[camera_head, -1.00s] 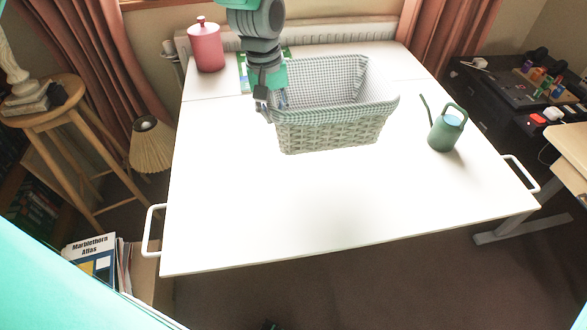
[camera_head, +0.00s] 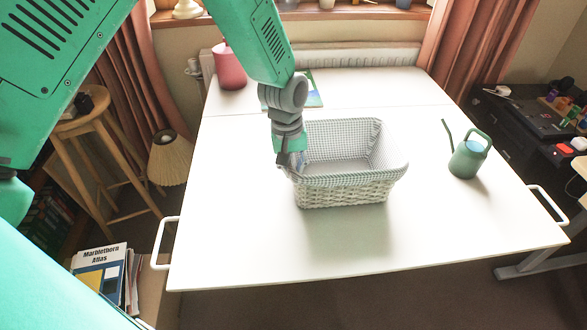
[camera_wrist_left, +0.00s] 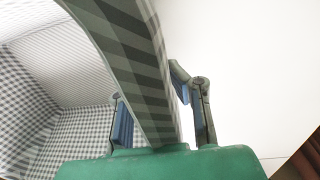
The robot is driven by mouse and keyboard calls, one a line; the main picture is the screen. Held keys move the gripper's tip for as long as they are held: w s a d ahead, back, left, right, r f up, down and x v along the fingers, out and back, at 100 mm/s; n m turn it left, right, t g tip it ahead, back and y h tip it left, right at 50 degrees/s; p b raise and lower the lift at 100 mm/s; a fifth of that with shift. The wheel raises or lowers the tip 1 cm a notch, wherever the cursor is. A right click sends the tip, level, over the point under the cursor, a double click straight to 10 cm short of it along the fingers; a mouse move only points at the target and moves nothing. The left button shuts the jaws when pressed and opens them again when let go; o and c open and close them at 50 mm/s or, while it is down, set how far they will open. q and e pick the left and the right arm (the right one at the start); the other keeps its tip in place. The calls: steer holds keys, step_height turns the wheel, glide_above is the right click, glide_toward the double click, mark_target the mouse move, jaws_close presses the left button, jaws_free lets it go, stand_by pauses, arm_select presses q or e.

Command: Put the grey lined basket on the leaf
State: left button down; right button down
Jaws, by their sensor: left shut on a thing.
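The grey lined basket (camera_head: 345,193) is white wicker with a grey checked lining, upright above the white table's front part. A soft shadow lies below it, so it seems held off the surface. My left gripper (camera_head: 288,163) is shut on its left rim; in the left wrist view the gripper's fingers (camera_wrist_left: 157,108) stand on both sides of the checked rim (camera_wrist_left: 140,65). A seam divides the table into a narrow back strip (camera_head: 395,88) and a large front panel (camera_head: 240,225), probably the leaf. My right gripper is not in view.
A green watering can (camera_head: 467,160) stands on the table right of the basket. A pink lidded jar (camera_head: 229,68) and a flat green-blue item (camera_head: 314,90) are at the back. White handles (camera_head: 163,243) stick out at the sides. The front panel's front and left are clear.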

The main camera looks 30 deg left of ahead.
arm_select(q)
steer(key=c, duration=1.6)
jaws_free()
steer(key=r, duration=0.4)
steer(key=r+p, duration=0.1)
steer(key=r, duration=0.3)
steer(key=r+p, duration=0.1)
steer(key=r, duration=0.3)
steer(key=shift+s+a, duration=0.25)
steer(key=shift+a, duration=0.15)
